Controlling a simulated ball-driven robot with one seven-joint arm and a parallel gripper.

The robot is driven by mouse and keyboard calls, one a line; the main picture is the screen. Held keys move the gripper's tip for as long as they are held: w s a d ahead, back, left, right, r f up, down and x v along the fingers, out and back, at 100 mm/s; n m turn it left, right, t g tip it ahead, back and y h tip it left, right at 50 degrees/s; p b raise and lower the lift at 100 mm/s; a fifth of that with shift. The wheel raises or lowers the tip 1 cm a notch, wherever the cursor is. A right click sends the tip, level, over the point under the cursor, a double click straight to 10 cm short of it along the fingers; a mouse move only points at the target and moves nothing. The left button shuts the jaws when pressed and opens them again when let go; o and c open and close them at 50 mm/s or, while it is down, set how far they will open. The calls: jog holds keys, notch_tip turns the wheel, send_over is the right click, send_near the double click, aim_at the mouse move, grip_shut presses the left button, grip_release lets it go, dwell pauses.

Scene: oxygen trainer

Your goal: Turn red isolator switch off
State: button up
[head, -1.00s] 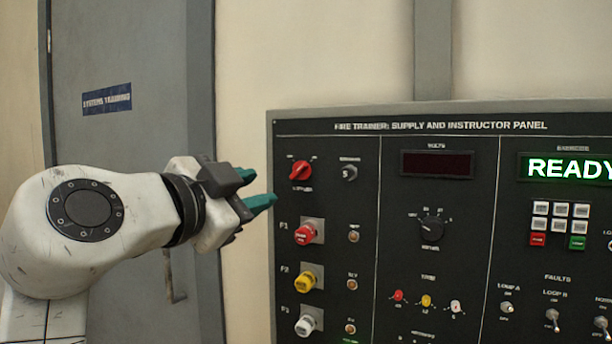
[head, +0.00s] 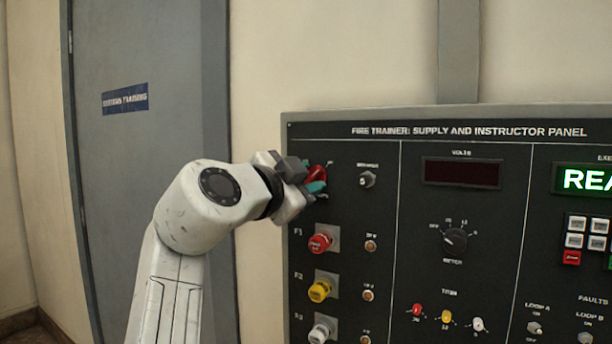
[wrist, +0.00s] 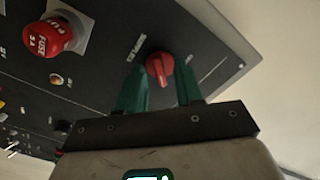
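The red isolator switch (head: 317,173) is a rotary knob at the top left of the black panel. It also shows in the wrist view (wrist: 159,68), its raised grip between and just beyond my two green fingertips. My gripper (head: 315,187) is at the switch in the head view, partly covering it and its lettering. In the wrist view my gripper (wrist: 160,82) is open, with one finger on each side of the knob and visible gaps. I cannot tell whether the fingertips reach past the knob's face.
Below the switch are a red fuse knob (head: 320,242), a yellow one (head: 320,291) and a white one (head: 319,333). A small selector (head: 367,179) sits to the right. The volts display (head: 462,172) is dark. A grey door (head: 150,170) stands at left.

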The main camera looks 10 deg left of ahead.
jog(key=shift+w+d, duration=0.1)
jog(key=shift+w, duration=0.1)
grip_shut()
dwell(0.4)
